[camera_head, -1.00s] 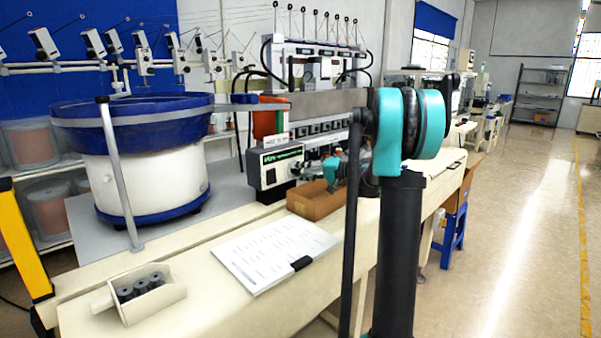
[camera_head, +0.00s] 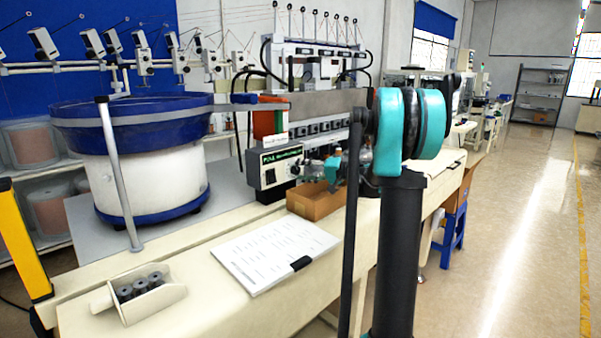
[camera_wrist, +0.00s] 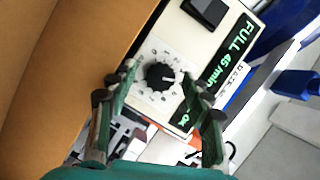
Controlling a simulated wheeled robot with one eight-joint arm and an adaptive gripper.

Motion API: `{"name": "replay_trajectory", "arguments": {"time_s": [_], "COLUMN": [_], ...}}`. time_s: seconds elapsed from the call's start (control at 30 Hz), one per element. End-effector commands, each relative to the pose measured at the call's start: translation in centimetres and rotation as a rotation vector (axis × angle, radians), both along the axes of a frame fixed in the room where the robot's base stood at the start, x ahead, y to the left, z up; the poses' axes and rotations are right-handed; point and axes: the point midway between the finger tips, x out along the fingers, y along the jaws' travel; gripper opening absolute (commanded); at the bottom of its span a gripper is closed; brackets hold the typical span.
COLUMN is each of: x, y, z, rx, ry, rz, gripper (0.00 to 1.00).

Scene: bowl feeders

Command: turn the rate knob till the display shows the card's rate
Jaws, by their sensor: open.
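The rate knob (camera_wrist: 160,76) is black with a white pointer line, on a pale dial on the controller box (camera_head: 268,184). The green-lit display (camera_wrist: 232,48) reads "FULL 45 min" in the wrist view, with more text partly hidden by a finger; it also shows in the head view (camera_head: 282,155), too small to read. A small white card (camera_head: 275,141) stands on the box's top; its writing is unreadable. My gripper (camera_wrist: 158,82) is open, its fingers on either side of the knob in the wrist view. I cannot tell whether they touch it.
A brown cardboard box (camera_head: 313,204) stands beside the controller, close to my gripper. A black rocker switch (camera_wrist: 207,10) is near the knob. A clipboard (camera_head: 272,250) and a bin of dark parts (camera_head: 140,292) lie in front. The blue bowl feeder (camera_head: 130,122) stands left.

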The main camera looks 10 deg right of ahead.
Motion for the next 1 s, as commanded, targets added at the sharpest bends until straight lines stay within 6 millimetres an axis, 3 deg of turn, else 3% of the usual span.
{"name": "replay_trajectory", "arguments": {"time_s": [0.6,1.0], "x": [-5.6,-6.2], "y": [-8.9,-9.7], "z": [1.5,1.7], "rx": [0.0,0.0], "ry": [-0.001,-0.001], "rz": [-0.004,-0.002], "gripper": [0.51,0.51]}}
